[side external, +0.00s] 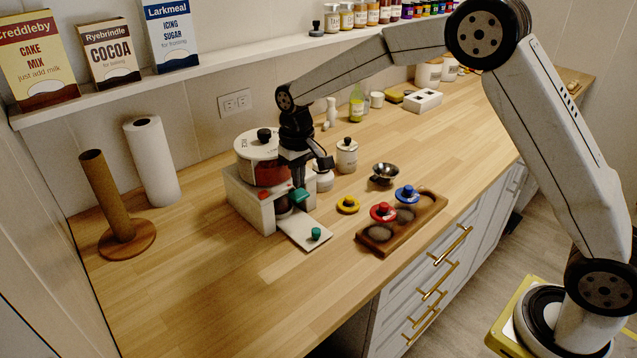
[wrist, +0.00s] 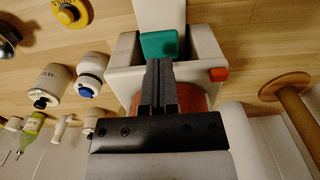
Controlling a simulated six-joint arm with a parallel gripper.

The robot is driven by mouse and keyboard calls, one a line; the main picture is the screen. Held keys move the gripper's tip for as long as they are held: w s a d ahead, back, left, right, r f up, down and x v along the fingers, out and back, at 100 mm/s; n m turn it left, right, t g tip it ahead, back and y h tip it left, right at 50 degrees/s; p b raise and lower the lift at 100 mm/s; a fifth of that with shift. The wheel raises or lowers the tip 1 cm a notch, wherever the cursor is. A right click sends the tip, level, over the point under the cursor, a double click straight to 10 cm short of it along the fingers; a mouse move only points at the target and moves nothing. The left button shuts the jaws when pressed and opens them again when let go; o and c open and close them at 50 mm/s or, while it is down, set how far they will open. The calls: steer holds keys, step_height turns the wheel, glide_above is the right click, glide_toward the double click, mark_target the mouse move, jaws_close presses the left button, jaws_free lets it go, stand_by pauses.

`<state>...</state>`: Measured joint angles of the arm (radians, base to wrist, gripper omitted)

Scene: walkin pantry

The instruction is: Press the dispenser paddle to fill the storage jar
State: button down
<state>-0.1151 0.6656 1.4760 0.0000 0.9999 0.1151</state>
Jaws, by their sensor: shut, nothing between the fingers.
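The dispenser (side external: 250,205) is a white stand with a red-filled, white-lidded hopper (side external: 262,165). Its green paddle (side external: 299,195) sticks out at the front and also shows in the wrist view (wrist: 158,45). My gripper (side external: 298,185) points down at the dispenser's front, shut and empty; in the wrist view its fingertips (wrist: 160,62) overlap the paddle's near edge. I cannot tell whether they touch it. A small dark reddish form (side external: 283,208) sits under the paddle, partly hidden; I cannot tell whether it is the storage jar. A white plate (side external: 298,228) with a green knob (side external: 315,234) extends in front.
A wooden tray (side external: 420,217) with red (side external: 383,212) and blue (side external: 407,194) knobbed pieces lies right of the dispenser, beside a yellow one (side external: 347,205). A paper roll (side external: 152,160) stands left. The front-left counter is clear.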

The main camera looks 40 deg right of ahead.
steer(key=shift+f, duration=0.45)
steer(key=shift+f, duration=0.35)
steer(key=shift+f, duration=0.7)
stand_by(0.9)
steer(key=shift+r, duration=2.25)
steer(key=s+d+f+t, duration=0.1)
steer(key=s+d, duration=0.2)
steer(key=s, duration=0.9)
steer(key=s+d+f+t, duration=0.1)
steer(key=s+d+f, duration=0.1)
steer(key=s, duration=0.9)
steer(key=shift+s+d+f+t, duration=0.3)
steer(key=shift+s+d, duration=0.1)
steer(key=shift+d, duration=0.1)
